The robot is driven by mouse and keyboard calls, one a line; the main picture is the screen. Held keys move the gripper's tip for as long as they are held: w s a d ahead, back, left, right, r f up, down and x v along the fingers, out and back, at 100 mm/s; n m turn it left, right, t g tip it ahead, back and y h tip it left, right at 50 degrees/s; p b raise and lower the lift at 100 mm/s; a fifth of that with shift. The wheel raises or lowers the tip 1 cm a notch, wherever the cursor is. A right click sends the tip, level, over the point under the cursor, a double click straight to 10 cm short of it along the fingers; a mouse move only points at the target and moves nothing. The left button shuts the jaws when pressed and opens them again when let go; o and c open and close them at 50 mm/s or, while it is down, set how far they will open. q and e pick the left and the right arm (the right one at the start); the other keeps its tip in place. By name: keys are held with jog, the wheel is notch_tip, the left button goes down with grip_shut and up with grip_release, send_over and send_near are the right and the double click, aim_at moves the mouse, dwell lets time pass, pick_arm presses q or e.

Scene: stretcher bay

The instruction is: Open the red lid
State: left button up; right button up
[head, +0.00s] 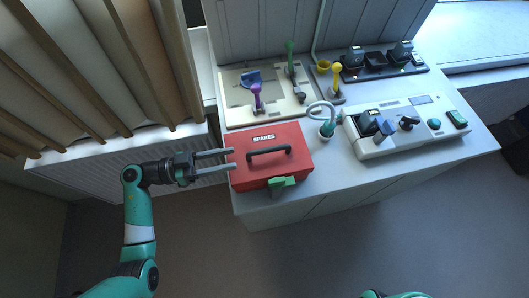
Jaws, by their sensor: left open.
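A red box labelled SPARES (292,172) stands near the left front of the white counter. Its red lid (290,137) looks closed, with a black handle (269,151) on top and a green latch piece (282,182) at the front edge. My left gripper (233,160) is open, its two fingers pointing right at the box's left side. The fingertips are at or just over the lid's left edge; I cannot tell whether they touch it. My right gripper is not in view; only a bit of teal arm shows at the bottom edge.
Behind the box lies a cream board (235,108) with blue, purple and green handles. A teal pot with a pale looped hose (327,129) stands close to the box's right. A white console (385,142) is farther right, and a black charger strip (385,67) is at the back.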

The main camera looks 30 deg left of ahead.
aim_at(254, 154)
pick_arm(q)
jog(key=b+x, duration=0.2)
jog(key=x, duration=0.8)
jog(key=shift+d, duration=0.15)
jog(key=shift+w+d+r+b, duration=0.1)
jog(key=shift+w+d+b, duration=0.2)
jog(key=shift+w+d, duration=0.15)
grip_shut()
jog(key=shift+a, duration=0.1)
dwell(0.5)
